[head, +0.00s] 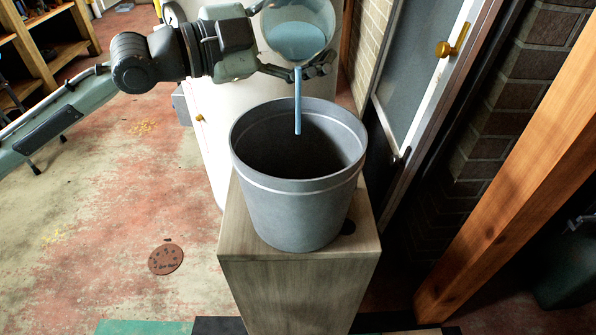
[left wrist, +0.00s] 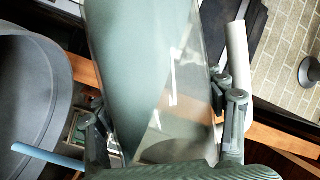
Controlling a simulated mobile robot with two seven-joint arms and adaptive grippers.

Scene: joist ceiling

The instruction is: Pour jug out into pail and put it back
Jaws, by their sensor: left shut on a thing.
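The jug (head: 300,30) is clear and rounded, with pale blue liquid in it. It is tilted above the pail, and its top is cut off by the picture edge. A thin blue stream (head: 298,100) falls from it into the pail's opening. My left gripper (head: 292,42) is shut on the jug. In the left wrist view the jug (left wrist: 150,70) fills the middle between the gripper's fingers (left wrist: 165,115). The grey pail (head: 295,210) stands upright on a wooden pedestal; its rim (left wrist: 50,60) also shows at the left wrist view's left. The pail's bottom is dark. My right gripper is not in view.
The pedestal (head: 300,285) has a narrow top, with a dark round spot (head: 348,227) beside the pail. A slanted wooden post (head: 510,190) and a door (head: 420,60) are on the right. Open floor lies left.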

